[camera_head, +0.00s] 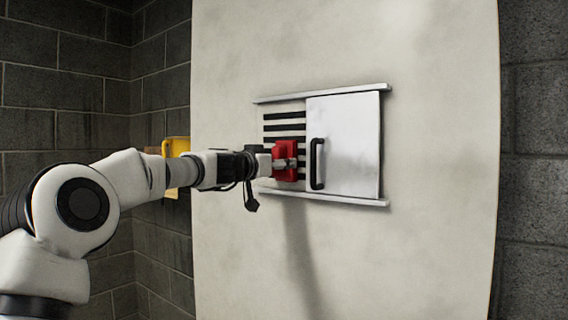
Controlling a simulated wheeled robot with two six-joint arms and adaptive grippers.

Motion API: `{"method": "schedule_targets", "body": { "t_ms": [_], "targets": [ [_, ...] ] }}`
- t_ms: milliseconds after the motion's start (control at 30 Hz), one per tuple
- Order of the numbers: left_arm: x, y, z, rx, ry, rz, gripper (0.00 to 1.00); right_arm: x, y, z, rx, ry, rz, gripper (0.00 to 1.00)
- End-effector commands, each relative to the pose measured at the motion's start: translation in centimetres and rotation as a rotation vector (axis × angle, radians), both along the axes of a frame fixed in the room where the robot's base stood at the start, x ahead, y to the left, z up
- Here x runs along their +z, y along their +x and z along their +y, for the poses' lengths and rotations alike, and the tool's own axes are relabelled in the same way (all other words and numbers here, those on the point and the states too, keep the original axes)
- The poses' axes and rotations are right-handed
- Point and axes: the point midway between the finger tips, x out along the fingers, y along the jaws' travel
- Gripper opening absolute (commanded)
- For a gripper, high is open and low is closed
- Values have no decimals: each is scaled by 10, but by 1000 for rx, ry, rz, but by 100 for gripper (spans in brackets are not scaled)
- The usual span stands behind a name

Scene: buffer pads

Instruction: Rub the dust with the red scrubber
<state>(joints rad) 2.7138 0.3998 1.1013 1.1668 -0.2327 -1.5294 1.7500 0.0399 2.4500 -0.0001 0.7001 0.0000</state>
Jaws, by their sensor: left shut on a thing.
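The red scrubber (291,150) is in my left gripper (281,163), which is shut on it. The scrubber is at the lower part of a black-striped vent (285,127) in the pale wall panel, just left of a white sliding door. I cannot tell whether it touches the slats. Faint grey smudges show on the panel, but I cannot make out clear dust on the vent. The lower slats are partly hidden behind the scrubber and gripper. My right gripper is not in view.
The white door (346,120) with a black handle (317,164) sits between two metal rails, right beside the scrubber. A yellow object (177,146) is on the dark block wall behind my left arm. The panel below the rails is clear.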

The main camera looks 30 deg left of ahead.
Motion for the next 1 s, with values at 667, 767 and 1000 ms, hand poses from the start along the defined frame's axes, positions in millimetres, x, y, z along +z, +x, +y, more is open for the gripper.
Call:
{"method": "schedule_targets", "body": {
  "t_ms": [667,767,1000],
  "targets": [
    [-1,-57,4,0,-1,-1,2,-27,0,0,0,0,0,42],
    [0,-61,5,0,1,-1,2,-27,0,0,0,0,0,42],
    [0,-60,4,1,1,-1,2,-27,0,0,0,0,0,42]
  ]
}}
